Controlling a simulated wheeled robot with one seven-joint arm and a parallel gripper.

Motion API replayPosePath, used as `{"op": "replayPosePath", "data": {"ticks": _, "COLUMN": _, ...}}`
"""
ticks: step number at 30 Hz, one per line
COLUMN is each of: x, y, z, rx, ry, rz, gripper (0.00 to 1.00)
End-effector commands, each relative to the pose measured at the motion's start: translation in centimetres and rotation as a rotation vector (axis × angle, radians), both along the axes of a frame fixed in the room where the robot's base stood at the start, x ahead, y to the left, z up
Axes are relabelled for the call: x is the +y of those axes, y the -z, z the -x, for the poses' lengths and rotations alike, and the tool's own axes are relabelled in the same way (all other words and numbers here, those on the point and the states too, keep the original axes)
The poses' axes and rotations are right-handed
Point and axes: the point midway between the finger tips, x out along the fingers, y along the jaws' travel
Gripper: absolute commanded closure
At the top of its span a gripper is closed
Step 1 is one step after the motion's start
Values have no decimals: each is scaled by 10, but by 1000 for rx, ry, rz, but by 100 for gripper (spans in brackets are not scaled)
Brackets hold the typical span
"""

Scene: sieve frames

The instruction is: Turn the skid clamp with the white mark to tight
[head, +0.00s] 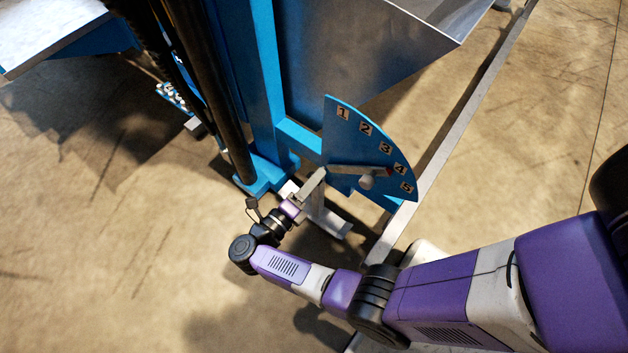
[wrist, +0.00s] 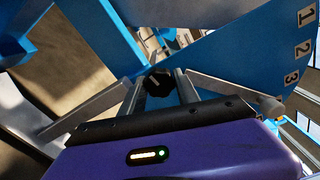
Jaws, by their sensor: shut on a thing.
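A dark round knob (wrist: 160,82) with a pale mark on its face sits between my gripper's fingers in the wrist view; I take it for the skid clamp. My gripper (wrist: 165,88) is shut on it, one finger on each side. In the head view my gripper (head: 312,187) reaches in low at the blue frame, beside the lower left corner of the numbered plate. The knob itself is hidden there. I cannot tell how far the clamp is turned.
A blue fan-shaped plate (head: 346,142) numbered 1 to 5 stands right beside my gripper. A grey lever (head: 350,169) with a red tip lies across it near 4. A blue post (head: 262,75) and a metal hopper (head: 365,45) rise behind. Open floor (head: 130,270) lies left.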

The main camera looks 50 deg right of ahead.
Motion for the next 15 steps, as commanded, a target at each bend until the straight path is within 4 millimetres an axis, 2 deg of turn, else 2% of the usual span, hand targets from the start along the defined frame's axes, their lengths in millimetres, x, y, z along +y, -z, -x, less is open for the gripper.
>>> {"op": "replayPosePath", "data": {"ticks": 6, "x": 1, "y": 2, "z": 1, "rx": -106, "ry": -1, "rz": -1, "gripper": 100}}
{"op": "replayPosePath", "data": {"ticks": 15, "x": 1, "y": 2, "z": 1, "rx": -167, "ry": -1, "rz": -1, "gripper": 100}}
